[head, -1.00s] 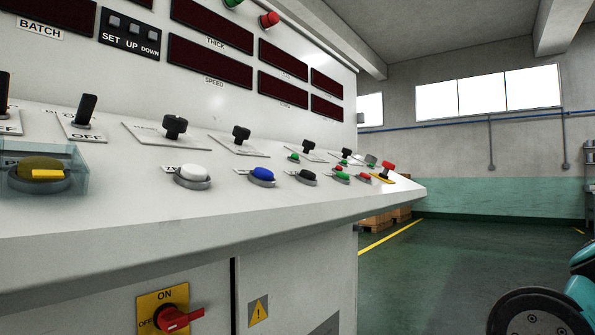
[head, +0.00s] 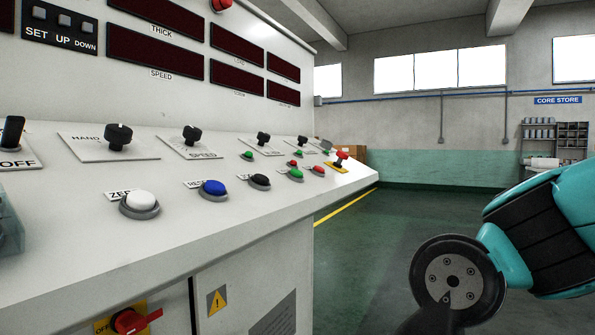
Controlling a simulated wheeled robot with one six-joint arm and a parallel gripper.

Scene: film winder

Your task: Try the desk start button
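The control desk (head: 240,220) fills the left, with a sloped panel of buttons. A white button (head: 140,201), a blue button (head: 213,188) and a black button (head: 260,181) stand in a row. Farther along are a green button (head: 296,174) and a red button (head: 317,169), with a smaller green button (head: 247,155) behind. I cannot read which one is labelled start. My arm shows at the lower right, apart from the desk. My gripper is not in view.
A red rotary switch (head: 131,320) juts from the desk's front. The green floor (head: 370,250) right of the desk is clear. Shelves (head: 555,140) stand at the back right.

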